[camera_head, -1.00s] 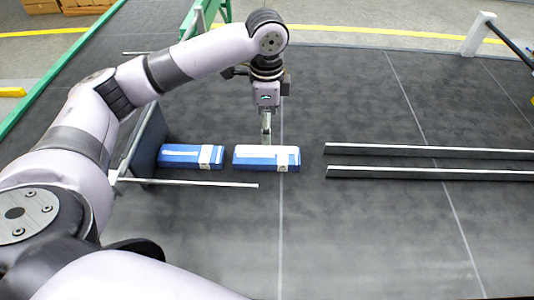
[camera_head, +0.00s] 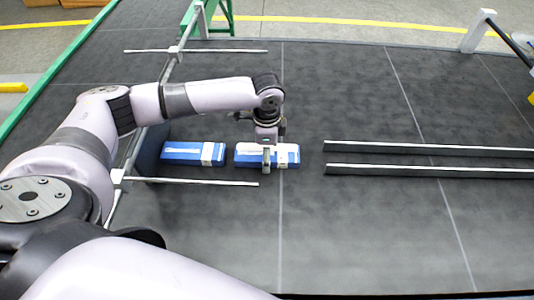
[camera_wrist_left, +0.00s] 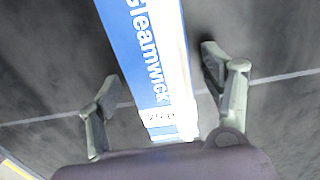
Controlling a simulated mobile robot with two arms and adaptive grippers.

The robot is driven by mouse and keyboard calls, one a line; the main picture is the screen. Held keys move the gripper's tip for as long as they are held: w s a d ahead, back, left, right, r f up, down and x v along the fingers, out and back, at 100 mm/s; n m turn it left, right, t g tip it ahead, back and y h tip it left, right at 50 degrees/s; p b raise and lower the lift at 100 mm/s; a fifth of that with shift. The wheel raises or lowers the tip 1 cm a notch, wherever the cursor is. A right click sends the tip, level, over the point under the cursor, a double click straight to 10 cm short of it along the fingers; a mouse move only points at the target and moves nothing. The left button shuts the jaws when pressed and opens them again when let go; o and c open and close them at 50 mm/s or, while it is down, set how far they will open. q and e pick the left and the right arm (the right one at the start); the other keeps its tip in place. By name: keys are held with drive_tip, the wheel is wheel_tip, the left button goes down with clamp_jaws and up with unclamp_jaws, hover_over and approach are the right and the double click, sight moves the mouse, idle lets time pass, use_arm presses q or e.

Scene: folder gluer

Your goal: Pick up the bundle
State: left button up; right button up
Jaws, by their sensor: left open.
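A blue and white bundle (camera_head: 246,157) lies flat on the dark belt under my left gripper (camera_head: 267,160). It also shows in the left wrist view (camera_wrist_left: 150,50), with white lettering on its blue face and a white label at its near end. A second blue and white bundle (camera_head: 182,153) lies just to its left. In the wrist view the left gripper (camera_wrist_left: 163,95) is open, one finger on each side of the bundle, with a gap on both sides. How high the fingertips are above the belt is hard to tell. My right gripper is not in view.
Two parallel metal rails (camera_head: 430,172) lie to the right of the bundles. A dark upright plate (camera_head: 150,150) stands left of them. Thin rods (camera_head: 200,182) run before and behind the bundles. The belt in front is clear.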

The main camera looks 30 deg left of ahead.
use_arm(q)
drive_tip(key=shift+c, duration=0.2)
drive_tip(key=c, duration=1.3)
drive_tip(key=shift+r, duration=0.1)
